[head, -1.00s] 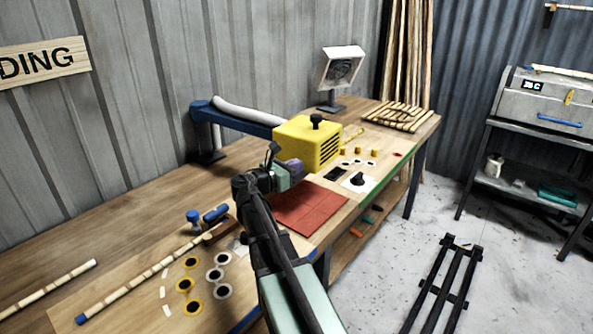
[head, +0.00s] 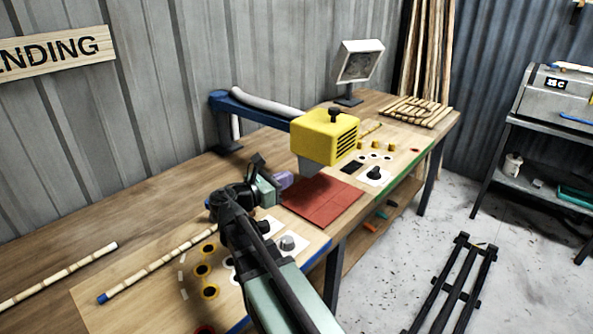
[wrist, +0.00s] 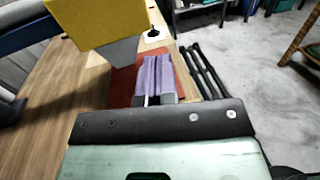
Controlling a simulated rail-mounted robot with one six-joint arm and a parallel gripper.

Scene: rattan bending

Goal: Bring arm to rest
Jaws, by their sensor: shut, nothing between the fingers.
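My gripper (head: 285,180) is in the head view, just left of and below the yellow box-shaped head (head: 325,136) that hangs on a blue arm over the bench. Its purple fingers also show in the wrist view (wrist: 155,76), shut together with nothing between them. They are above the workbench near the red mat (head: 322,202). The yellow head fills the upper left of the wrist view (wrist: 100,20), close beside the fingers. My arm hides part of the bench front.
Rattan poles (head: 160,262) lie on the bench at left. Yellow-ringed holes (head: 203,270) and a grey knob (head: 287,243) are near my arm. A black rack (head: 455,285) stands on the floor at right.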

